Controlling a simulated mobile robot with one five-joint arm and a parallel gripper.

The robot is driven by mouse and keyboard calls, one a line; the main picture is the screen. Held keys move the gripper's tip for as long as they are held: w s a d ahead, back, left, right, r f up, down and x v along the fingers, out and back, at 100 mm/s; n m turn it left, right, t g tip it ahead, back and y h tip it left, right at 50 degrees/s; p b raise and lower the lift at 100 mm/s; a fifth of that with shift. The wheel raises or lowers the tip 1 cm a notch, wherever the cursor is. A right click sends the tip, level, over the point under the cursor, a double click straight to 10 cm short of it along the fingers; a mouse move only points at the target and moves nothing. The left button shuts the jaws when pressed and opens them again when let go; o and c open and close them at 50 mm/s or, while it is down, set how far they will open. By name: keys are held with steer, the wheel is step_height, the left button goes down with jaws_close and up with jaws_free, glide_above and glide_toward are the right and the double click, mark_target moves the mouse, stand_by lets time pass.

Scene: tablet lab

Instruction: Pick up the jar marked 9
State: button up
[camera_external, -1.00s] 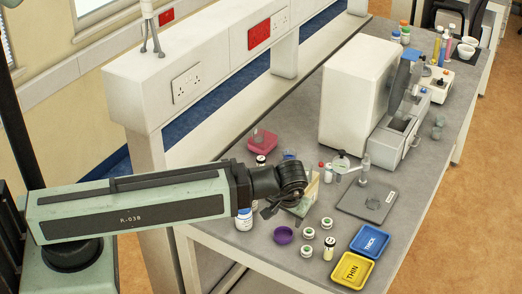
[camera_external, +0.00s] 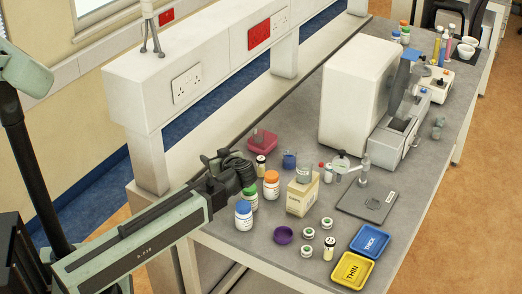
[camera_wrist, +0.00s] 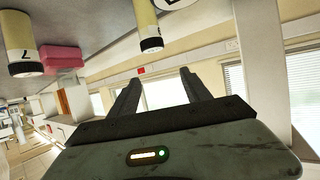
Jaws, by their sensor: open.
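No jar with a readable 9 shows. In the wrist view a pale yellow jar (camera_wrist: 22,35) with a dark end bears a 7. A second yellow jar (camera_wrist: 146,22) hangs in from the top edge, its mark unreadable. In the external view a small dark-capped jar (camera_external: 261,163) stands by a pink block and another (camera_external: 328,249) stands near the front, marks too small to read. My gripper (camera_external: 222,158) is raised at the table's left side, near the first dark-capped jar and above the bottles. In the wrist view its fingers (camera_wrist: 158,88) are apart and empty.
Blue-capped (camera_external: 244,216), green-capped (camera_external: 250,198) and orange-capped (camera_external: 271,186) bottles stand close below my gripper. A cream box (camera_external: 302,199), purple bowl (camera_external: 283,235), small green-labelled pots (camera_external: 307,233), and blue (camera_external: 370,240) and yellow (camera_external: 352,271) trays lie to the right.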

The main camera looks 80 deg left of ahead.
step_height(320, 180, down, 5)
steer(key=b, duration=0.3)
steer(key=shift+r, duration=0.25)
steer(key=shift+f+b, duration=0.6)
steer(key=shift+b, duration=0.1)
steer(key=b+x, duration=0.1)
steer(key=x, duration=0.3)
steer(key=shift+a+f+b, duration=0.15)
steer(key=shift+b, duration=0.25)
steer(key=shift+s+a, duration=0.1)
steer(key=shift+a, duration=0.2)
jaws_close()
